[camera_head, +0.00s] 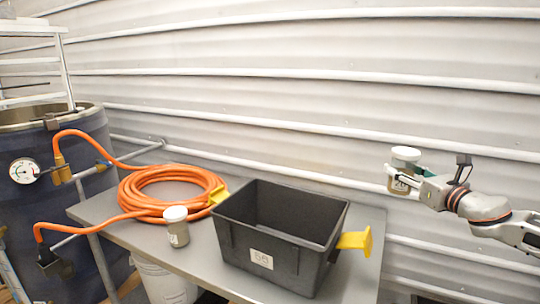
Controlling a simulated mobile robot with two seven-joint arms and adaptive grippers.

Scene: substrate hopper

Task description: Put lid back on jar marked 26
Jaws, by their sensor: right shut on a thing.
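My right gripper (413,180) comes in from the right and is shut on a jar (400,184), held upright in the air right of the black bin. A white lid (406,153) sits on top of this jar. Its label is small and partly covered; it seems to start with 2, but I cannot read it for sure. A second jar (179,235) with a white lid (175,213) stands on the grey table, left of the bin. Its label is too small to read. My left gripper is not in view.
A black bin (262,243) with yellow handles and a label stands on the grey table (204,252). A coiled orange hose (140,190) lies at the back left, running to a dark tank (75,150) with a gauge (24,170). A white bucket (165,283) is under the table.

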